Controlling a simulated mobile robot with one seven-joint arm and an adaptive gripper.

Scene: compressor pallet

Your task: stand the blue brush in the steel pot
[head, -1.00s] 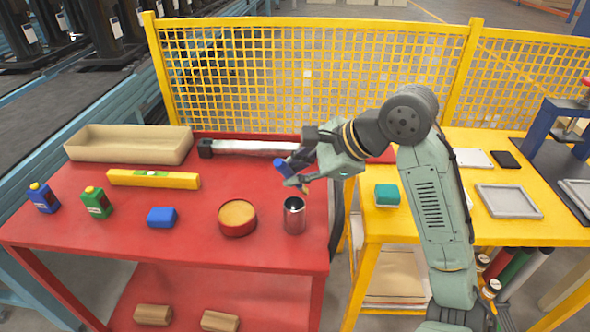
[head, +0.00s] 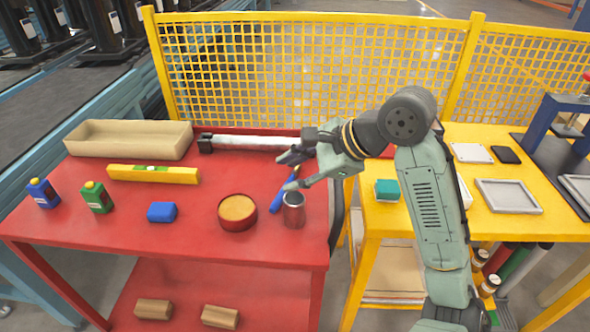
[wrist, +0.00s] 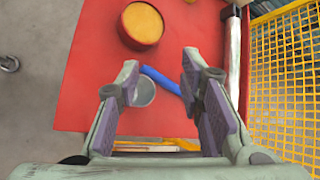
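The steel pot (head: 293,213) stands upright near the red table's front right. The wrist view looks down on the pot (wrist: 146,93). The blue brush (head: 281,195) is outside the pot, slanting just behind and left of it. In the wrist view its blue handle (wrist: 161,80) runs past the pot's rim toward my right finger, which hides its other end. I cannot tell whether it lies flat or leans on something. My gripper (head: 286,171) is open above the pot and brush, with its fingers (wrist: 160,66) wide apart and nothing held between them.
A round orange-topped tin (head: 238,212) stands left of the pot. A blue block (head: 162,212), a yellow level (head: 153,175) and two small bottles lie further left. A grey-white bar (head: 250,142) and a tan tray (head: 130,139) are behind. The yellow mesh fence (head: 310,75) rises beyond.

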